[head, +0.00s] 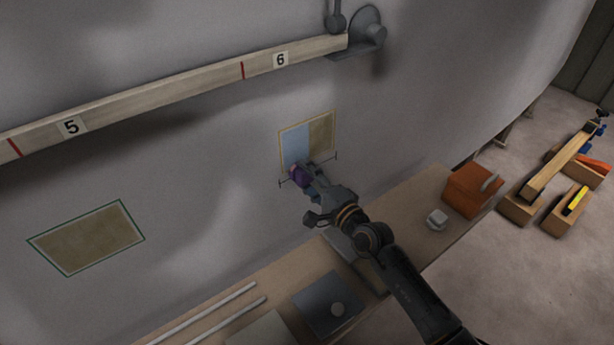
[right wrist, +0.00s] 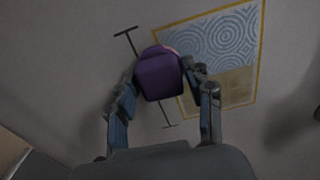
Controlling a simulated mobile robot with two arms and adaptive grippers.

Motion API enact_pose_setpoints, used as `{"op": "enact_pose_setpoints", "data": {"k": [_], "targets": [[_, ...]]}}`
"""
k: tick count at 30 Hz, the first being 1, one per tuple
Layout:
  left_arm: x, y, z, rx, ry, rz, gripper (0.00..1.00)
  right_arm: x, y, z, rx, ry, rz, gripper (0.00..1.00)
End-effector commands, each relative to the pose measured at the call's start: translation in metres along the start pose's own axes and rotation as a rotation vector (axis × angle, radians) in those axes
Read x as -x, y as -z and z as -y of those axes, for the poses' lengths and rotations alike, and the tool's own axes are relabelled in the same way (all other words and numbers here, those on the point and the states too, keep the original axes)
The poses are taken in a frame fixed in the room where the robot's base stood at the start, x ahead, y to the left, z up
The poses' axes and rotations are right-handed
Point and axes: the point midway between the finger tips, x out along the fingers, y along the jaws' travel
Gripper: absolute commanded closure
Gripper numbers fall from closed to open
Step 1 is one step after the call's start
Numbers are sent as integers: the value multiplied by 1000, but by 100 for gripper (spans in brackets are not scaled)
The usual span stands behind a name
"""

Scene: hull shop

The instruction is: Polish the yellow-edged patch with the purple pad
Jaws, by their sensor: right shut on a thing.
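The yellow-edged patch (head: 321,132) is on the grey hull wall in the middle of the head view. Its left part is pale blue and its right part is dull brown. In the right wrist view the patch (right wrist: 235,35) shows blue swirl marks on one part and plain brown on the other. My right gripper (head: 306,182) is shut on the purple pad (head: 298,176), at the patch's lower left edge. The pad (right wrist: 160,74) also shows between the fingers in the right wrist view. I cannot tell whether it touches the wall. My left gripper is out of view.
A green-edged brown patch (head: 88,238) is on the wall at left. A numbered wooden batten (head: 190,90) crosses above. The bench (head: 405,205) below holds an orange box (head: 470,190), a small white block (head: 437,219), a dark plate (head: 325,302) and pale rods (head: 215,312).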

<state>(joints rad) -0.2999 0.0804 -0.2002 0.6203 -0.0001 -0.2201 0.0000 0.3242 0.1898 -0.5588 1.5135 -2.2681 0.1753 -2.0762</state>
Motion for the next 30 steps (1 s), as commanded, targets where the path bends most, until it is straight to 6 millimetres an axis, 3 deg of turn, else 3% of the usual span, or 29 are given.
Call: {"op": "enact_pose_setpoints", "data": {"k": [17, 30], "targets": [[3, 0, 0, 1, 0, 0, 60, 10, 2, -1, 0, 0, 0, 76], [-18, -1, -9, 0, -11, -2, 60, 10, 35, 1, 1, 0, 0, 76]]}}
